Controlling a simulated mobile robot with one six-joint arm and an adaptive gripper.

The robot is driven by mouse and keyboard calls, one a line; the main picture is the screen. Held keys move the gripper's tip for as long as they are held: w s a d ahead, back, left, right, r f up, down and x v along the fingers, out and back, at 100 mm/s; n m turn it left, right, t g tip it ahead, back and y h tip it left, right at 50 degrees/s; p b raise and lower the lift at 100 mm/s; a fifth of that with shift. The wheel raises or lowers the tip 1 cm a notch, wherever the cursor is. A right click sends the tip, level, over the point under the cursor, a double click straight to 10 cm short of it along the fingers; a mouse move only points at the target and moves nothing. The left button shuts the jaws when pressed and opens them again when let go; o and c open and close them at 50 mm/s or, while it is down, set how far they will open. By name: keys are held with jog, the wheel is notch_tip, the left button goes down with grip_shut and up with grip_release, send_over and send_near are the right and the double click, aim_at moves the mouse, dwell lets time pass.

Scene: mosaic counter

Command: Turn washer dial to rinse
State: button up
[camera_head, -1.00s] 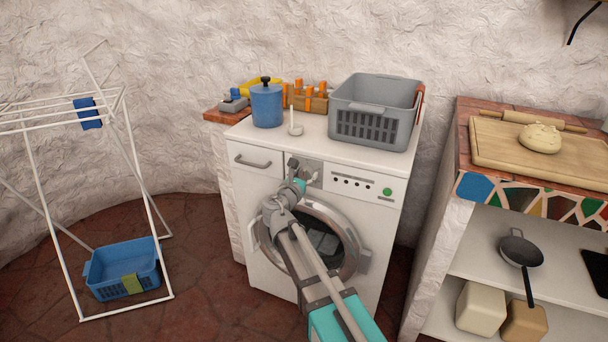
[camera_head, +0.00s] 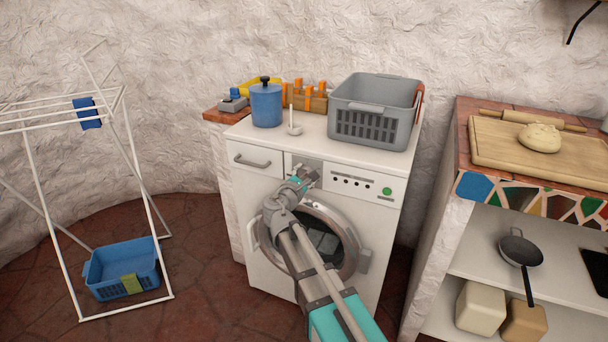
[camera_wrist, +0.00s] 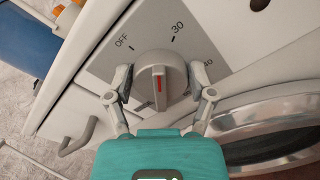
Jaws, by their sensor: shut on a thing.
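The washing machine (camera_head: 262,212) is white, with a round door and an upper control panel. In the wrist view the grey dial (camera_wrist: 160,78) has a red mark on its raised grip. The mark points up between the labels OFF (camera_wrist: 123,40) and 30 (camera_wrist: 178,27); part of a label shows at the right. I read no rinse label; the lower dial face is partly hidden. My gripper (camera_wrist: 160,91) is shut on the dial, one finger on each side. In the head view my gripper (camera_head: 306,174) covers most of the dial.
A grey basket (camera_head: 372,128), a blue lidded canister (camera_head: 267,104) and a ladle (camera_head: 294,128) stand on the washer top. A drying rack (camera_head: 40,190) and blue basket (camera_head: 124,268) are left. A tiled counter (camera_head: 462,125) is right.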

jog(key=m, duration=0.5)
jog(key=shift+w+f+m, duration=0.1)
jog(key=shift+m, duration=0.2)
jog(key=m, duration=0.9)
jog(key=shift+a+f+m+b, duration=0.1)
jog(key=shift+f+m+b, duration=0.1)
jog(key=shift+m+b, duration=0.15)
jog(key=m, duration=0.4)
jog(key=shift+m, duration=0.35)
jog(key=m, duration=0.4)
jog(key=shift+a+f+m, duration=0.1)
jog(key=shift+m, duration=0.2)
jog(key=m, duration=0.5)
jog(key=shift+w+a, duration=0.1)
jog(key=m, duration=0.5)
jog(key=shift+a+m, duration=0.15)
jog(key=shift+m, duration=2.55)
